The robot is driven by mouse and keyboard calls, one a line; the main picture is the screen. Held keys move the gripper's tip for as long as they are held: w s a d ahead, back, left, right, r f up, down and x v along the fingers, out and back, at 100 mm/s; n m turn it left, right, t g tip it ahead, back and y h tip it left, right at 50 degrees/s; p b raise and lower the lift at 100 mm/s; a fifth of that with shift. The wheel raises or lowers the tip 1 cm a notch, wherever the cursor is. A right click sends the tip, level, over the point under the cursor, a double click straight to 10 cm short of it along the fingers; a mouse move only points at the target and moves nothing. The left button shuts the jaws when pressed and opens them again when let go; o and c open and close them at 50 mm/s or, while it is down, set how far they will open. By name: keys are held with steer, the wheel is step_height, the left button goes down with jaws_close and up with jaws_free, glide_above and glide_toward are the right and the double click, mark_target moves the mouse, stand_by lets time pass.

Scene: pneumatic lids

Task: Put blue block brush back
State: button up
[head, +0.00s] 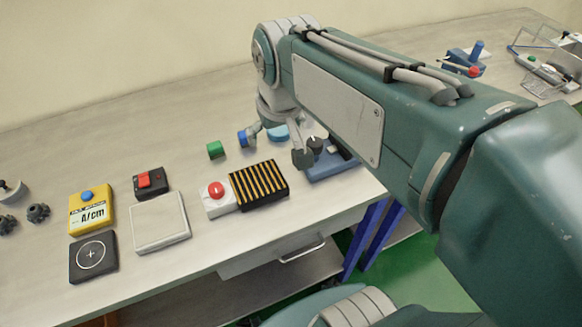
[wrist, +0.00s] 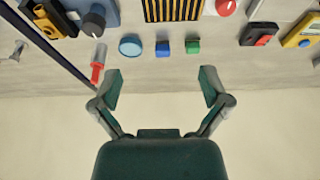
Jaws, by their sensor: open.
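In the wrist view the blue block (wrist: 163,49) lies beyond the gap between the fingertips of my gripper (wrist: 161,76). My gripper is open and empty, with its fingers spread wide. A green block (wrist: 193,46) stands beside the blue one, and it also shows in the head view (head: 216,150). A red-handled tool with a pale end (wrist: 98,65) lies near one finger in the wrist view; I cannot tell whether it is a brush.
A round blue disc (wrist: 130,46) lies next to the blue block. A black-and-yellow striped pad (head: 258,186) and a white box with a red button (head: 217,197) stand nearer the table's front edge. A blue device with a black knob (wrist: 95,19) is close by.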

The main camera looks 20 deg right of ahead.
steer(key=s+f+t, duration=0.1)
steer(key=s+f, duration=0.2)
steer(key=s, duration=0.6)
steer(key=shift+t, duration=0.4)
